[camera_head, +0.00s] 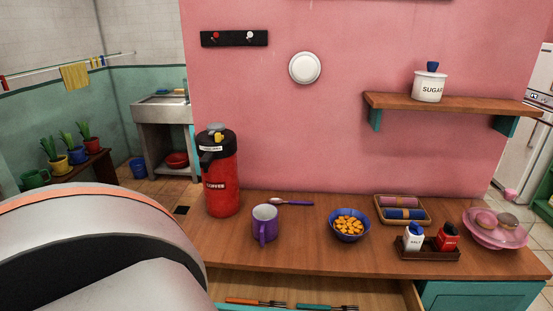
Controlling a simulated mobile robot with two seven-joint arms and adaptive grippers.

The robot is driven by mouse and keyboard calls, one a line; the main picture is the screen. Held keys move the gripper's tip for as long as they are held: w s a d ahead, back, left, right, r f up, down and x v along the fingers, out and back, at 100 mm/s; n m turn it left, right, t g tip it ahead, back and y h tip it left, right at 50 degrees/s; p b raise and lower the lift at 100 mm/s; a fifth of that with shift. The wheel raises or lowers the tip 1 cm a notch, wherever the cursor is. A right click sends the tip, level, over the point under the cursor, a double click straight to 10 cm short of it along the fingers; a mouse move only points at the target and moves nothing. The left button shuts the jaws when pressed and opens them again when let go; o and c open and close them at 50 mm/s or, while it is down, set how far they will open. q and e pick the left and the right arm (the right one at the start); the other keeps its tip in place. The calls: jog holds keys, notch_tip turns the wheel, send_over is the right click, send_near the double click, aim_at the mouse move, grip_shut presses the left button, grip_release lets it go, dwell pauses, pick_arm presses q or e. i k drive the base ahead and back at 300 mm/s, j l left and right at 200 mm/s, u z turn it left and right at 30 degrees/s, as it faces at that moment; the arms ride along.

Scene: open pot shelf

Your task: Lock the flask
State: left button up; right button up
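The flask (221,183) is a red coffee flask with a black top and a "COFFEE" label. It stands upright at the left end of the wooden counter, against the pink wall. Its black lid (215,142) carries a small yellow part (219,138) and a white label strip; whether it is locked I cannot tell. A large grey and white part of my own arm fills the lower left, to the left of and in front of the flask. Neither gripper shows in this view.
A purple mug (264,226) stands right of the flask, with a purple-handled spoon (291,203) behind it. A blue bowl (349,226) with orange food and a salt and pepper tray (425,253) stand further right. The drawer (385,293) below is open.

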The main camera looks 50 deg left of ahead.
aim_at(219, 137)
jog(key=u, duration=2.05)
